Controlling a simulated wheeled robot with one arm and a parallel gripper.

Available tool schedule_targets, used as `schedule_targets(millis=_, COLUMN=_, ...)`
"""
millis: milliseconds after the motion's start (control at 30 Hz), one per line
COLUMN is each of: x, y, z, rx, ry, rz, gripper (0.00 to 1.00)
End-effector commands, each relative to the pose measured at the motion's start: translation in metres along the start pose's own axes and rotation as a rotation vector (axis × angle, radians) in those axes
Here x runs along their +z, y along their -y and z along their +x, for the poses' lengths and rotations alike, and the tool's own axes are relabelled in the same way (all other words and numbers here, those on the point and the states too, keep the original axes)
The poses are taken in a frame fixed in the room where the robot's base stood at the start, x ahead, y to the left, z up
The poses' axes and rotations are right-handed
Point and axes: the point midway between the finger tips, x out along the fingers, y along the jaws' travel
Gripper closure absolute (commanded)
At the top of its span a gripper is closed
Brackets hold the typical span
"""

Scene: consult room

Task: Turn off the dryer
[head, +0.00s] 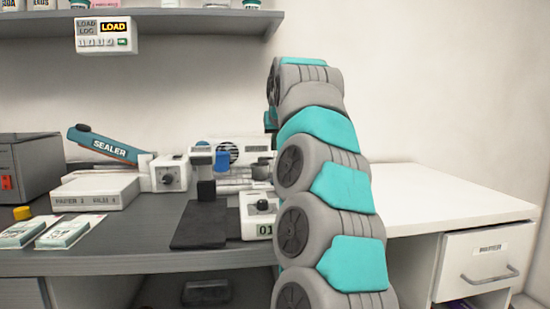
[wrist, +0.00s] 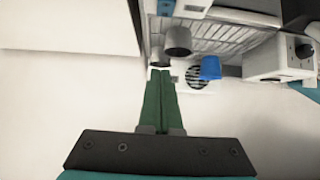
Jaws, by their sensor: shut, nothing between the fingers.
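No label reading "dryer" is legible. A white unit with a round dark fan grille (head: 229,151) stands at the back of the grey desk against the wall; it may be the dryer, but I cannot tell for sure. My arm covers its right side in the head view. In the wrist view, the grille (wrist: 197,77) is just right of my gripper (wrist: 160,72). The green fingers are together and empty, with their tips over or close to the white unit; contact is unclear. A blue cap (wrist: 210,67) is near the grille.
A grey box with a red switch (head: 8,183) stands at far left, beside a teal sealer (head: 104,145). White knobbed devices (head: 171,172) and a dark mat (head: 200,225) are left of my arm. The white desk (head: 450,195) at right is clear. A shelf (head: 180,22) hangs above.

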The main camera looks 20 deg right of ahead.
Motion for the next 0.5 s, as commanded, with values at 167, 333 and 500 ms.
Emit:
schedule_targets(millis=167, x=-0.008, y=0.000, z=-0.029, rx=0.002, ry=-0.004, rz=0.001, gripper=1.00)
schedule_targets(millis=333, x=-0.011, y=-0.001, z=-0.042, rx=0.002, ry=0.001, rz=0.001, gripper=1.00)
schedule_targets(millis=500, x=-0.012, y=0.000, z=-0.048, rx=0.001, ry=-0.001, rz=0.001, gripper=1.00)
